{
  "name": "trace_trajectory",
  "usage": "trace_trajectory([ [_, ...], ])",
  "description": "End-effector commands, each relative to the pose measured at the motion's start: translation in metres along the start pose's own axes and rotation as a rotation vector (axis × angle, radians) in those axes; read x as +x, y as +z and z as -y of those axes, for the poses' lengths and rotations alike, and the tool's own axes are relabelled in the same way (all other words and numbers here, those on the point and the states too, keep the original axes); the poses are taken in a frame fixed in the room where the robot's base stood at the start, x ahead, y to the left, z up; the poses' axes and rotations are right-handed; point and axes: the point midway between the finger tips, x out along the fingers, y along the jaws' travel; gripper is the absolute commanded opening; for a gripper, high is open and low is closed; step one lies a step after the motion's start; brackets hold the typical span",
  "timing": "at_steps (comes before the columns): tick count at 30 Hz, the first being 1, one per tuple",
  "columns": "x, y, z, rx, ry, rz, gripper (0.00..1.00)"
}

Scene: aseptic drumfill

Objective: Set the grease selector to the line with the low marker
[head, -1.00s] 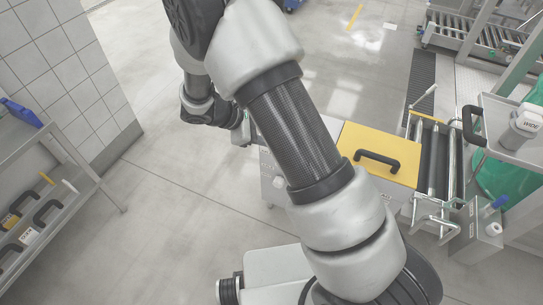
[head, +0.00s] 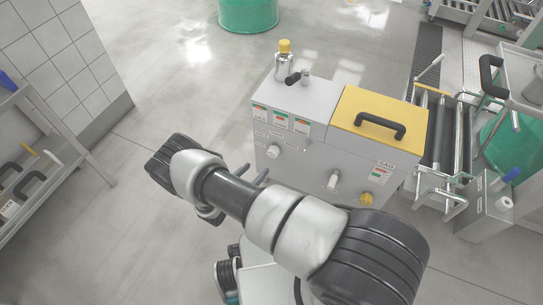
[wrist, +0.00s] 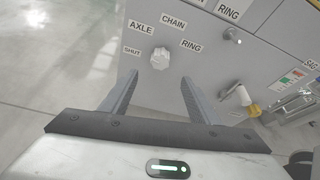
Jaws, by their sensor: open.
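The grease selector is a pale knob (wrist: 159,58) on the grey cabinet front, ringed by labels SHUT, AXLE, CHAIN and RING in the wrist view. In the head view the knob (head: 273,152) sits at the cabinet's lower left. Which label it points to is not clear. Three small gauge panels with coloured bands (head: 281,119) are above it; their markers are too small to read. My gripper (wrist: 158,86) is open and empty, its fingers either side of the line to the knob, apart from it. In the head view my gripper (head: 254,172) is below left of the knob.
The cabinet (head: 318,146) also carries a yellow lid with black handle (head: 380,124), a bottle with yellow cap (head: 284,62), a pale lever (head: 333,181) and a yellow knob (head: 367,199). A roller conveyor (head: 447,135) stands right. Floor left of the cabinet is clear.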

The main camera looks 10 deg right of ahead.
Motion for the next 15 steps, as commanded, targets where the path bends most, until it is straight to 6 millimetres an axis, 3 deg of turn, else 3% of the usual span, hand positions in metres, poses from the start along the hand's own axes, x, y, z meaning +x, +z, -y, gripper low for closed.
trace_trajectory([
  [3, 0.029, -0.003, 0.001, 0.003, -0.005, -0.001, 0.55],
  [15, 0.113, -0.003, 0.001, 0.004, -0.004, -0.001, 0.55],
])
